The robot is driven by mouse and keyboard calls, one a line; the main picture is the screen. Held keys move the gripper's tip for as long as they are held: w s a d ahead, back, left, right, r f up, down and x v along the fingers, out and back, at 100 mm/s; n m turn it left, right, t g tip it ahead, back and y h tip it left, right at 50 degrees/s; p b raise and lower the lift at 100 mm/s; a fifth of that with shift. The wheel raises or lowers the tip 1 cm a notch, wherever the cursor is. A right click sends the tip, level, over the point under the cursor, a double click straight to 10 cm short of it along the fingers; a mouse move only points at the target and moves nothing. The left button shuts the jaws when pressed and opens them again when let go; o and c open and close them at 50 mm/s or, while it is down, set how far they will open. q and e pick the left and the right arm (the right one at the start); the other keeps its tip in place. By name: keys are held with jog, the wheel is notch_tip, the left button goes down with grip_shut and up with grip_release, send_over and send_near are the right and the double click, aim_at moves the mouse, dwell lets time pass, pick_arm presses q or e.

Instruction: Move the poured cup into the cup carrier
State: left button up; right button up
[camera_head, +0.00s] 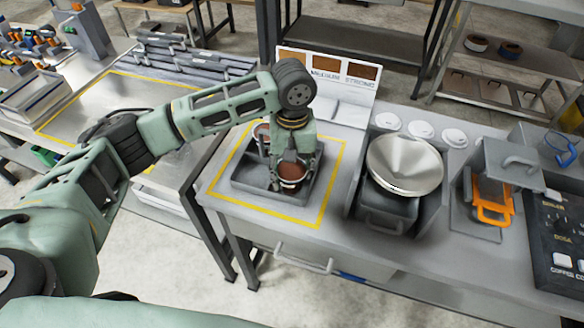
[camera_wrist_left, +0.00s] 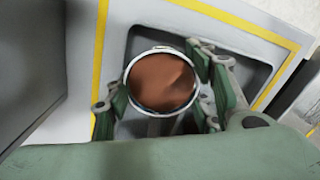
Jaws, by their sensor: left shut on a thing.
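The poured cup (camera_head: 291,176) is round and filled with brown liquid. My left gripper (camera_head: 289,170) is shut on it from above, over the dark grey cup carrier (camera_head: 247,186). The wrist view shows the cup (camera_wrist_left: 160,80) from above, with the fingers of my left gripper (camera_wrist_left: 165,88) on both sides of its rim. The carrier (camera_wrist_left: 240,47) shows around and below it. I cannot tell whether the cup's base touches the carrier. Another cup (camera_head: 262,131) stands at the carrier's back, partly hidden by my gripper. My right gripper is not in view.
A yellow outline (camera_head: 323,206) surrounds the carrier on the counter. A white sign with brown swatches (camera_head: 327,70) stands behind the carrier. An orange-handled dispenser (camera_head: 492,205) is further right.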

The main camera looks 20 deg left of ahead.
pick_arm(q)
jog(key=o, duration=1.3)
jog(key=shift+o, duration=0.2)
jog(key=shift+r, duration=0.3)
notch_tip(320, 180, up, 12)
jog(key=b, duration=0.2)
jog(key=shift+w+f, duration=0.15)
jog(key=shift+f, duration=0.15)
